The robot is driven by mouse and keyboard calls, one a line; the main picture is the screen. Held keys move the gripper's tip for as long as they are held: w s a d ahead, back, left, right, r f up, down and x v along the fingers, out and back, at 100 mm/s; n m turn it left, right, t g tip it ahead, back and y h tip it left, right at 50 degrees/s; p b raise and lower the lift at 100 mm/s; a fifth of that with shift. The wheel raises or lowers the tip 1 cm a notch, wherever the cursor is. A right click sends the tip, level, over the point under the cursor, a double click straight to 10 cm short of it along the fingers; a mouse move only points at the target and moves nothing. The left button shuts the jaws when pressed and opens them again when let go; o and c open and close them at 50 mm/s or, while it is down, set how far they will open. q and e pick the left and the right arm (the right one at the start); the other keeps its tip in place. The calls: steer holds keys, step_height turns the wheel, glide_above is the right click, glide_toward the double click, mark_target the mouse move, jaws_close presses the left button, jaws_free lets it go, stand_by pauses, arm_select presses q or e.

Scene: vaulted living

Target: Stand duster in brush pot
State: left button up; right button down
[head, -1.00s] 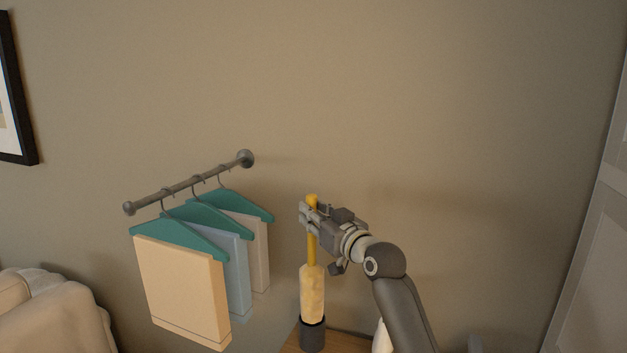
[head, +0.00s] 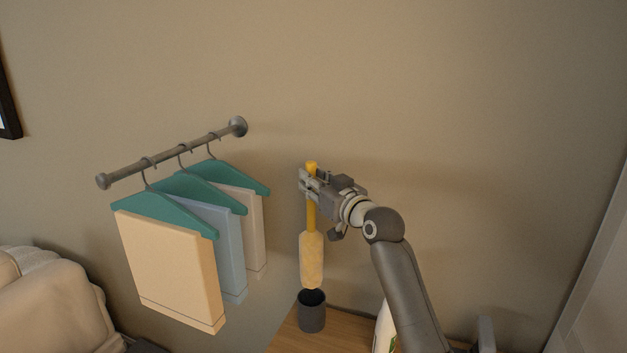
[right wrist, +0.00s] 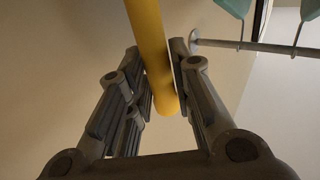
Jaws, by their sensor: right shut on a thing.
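The duster has a yellow handle (head: 311,215) and a cream, fluffy head (head: 311,260). It hangs nearly upright, head down. My right gripper (head: 308,184) is shut on the handle near its top end. In the right wrist view the yellow handle (right wrist: 150,50) passes between the fingers. The brush pot (head: 312,316), a dark grey open cylinder, stands on a wooden surface below the duster. The head's lower end is at the far side of the pot's mouth in the picture, and the dark opening shows below it. My left gripper is out of view.
A wall rail (head: 170,155) with teal hangers and folded cloths (head: 165,265) is left of the duster. A white bottle-like thing (head: 383,330) stands right of the pot on the wooden top (head: 345,325), partly behind my arm. A cream sofa (head: 50,300) is at lower left.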

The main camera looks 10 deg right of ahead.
mark_target(313, 219)
steer(key=shift+f, duration=0.5)
steer(key=shift+s+f+b, duration=0.1)
steer(key=shift+f+b, duration=1.55)
steer(key=shift+f, duration=0.35)
arm_select(q)
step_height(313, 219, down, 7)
steer(key=b, duration=0.3)
arm_select(e)
steer(key=shift+f, duration=2.4)
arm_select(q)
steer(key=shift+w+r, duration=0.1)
arm_select(e)
steer(key=c, duration=1.2)
jaws_free()
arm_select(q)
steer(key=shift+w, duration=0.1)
arm_select(e)
steer(key=shift+s, duration=0.1)
